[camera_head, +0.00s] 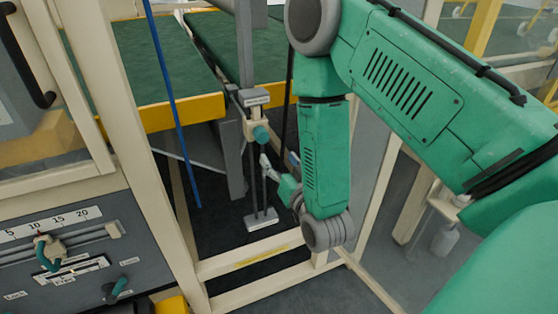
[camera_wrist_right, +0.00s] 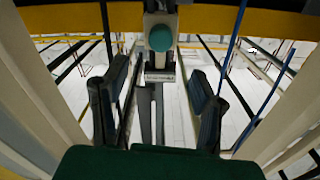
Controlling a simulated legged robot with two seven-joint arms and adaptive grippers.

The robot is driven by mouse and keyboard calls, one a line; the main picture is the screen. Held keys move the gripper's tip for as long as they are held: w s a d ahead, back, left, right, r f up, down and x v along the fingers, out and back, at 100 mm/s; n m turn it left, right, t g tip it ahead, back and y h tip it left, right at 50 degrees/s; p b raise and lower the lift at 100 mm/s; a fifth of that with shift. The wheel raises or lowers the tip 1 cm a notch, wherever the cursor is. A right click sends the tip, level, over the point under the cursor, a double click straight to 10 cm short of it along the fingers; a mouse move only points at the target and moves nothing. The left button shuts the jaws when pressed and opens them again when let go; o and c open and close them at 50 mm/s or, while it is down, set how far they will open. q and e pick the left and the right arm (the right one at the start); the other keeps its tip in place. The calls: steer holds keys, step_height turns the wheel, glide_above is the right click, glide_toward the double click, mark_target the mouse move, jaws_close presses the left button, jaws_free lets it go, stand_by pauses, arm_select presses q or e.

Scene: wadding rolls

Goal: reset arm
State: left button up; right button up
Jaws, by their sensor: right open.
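My green right arm comes in from the right in the head view and hangs down in the middle. Its gripper (camera_head: 270,168) is small there and partly hidden by the arm's own wrist. In the right wrist view the two dark fingers of this gripper (camera_wrist_right: 158,85) are spread wide, with nothing held between them. A round teal knob (camera_head: 261,134) on a mechanism with vertical rods is just above the gripper. The knob (camera_wrist_right: 161,37) also shows ahead of the fingers in the wrist view, apart from them. My left gripper is not in view.
A cream frame post (camera_head: 141,150) and lower rail (camera_head: 255,253) surround the opening where my arm hangs. Green belts with a yellow edge (camera_head: 180,112) lie behind. A blue cord (camera_head: 172,95) hangs at left. A grey panel (camera_head: 75,245) with a scale and teal handles stands lower left.

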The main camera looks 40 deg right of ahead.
stand_by(0.5)
steer(key=s+a+f+n+g+y, duration=0.25)
steer(key=s+f+g, duration=0.3)
steer(key=f, duration=0.35)
steer(key=s+a+f+n+g+y, duration=0.1)
steer(key=s+a+f+g, duration=0.25)
steer(key=s+f, duration=0.35)
steer(key=s+f+n+g, duration=0.1)
steer(key=s+f+g, duration=0.2)
steer(key=s, duration=0.5)
steer(key=s+f+n+g, duration=0.1)
steer(key=s+f+g, duration=0.3)
steer(key=s, duration=0.3)
steer(key=shift+s+a+g+y, duration=0.25)
steer(key=shift+s+g+y, duration=0.1)
steer(key=shift+g+y, duration=0.1)
steer(key=shift+w, duration=0.1)
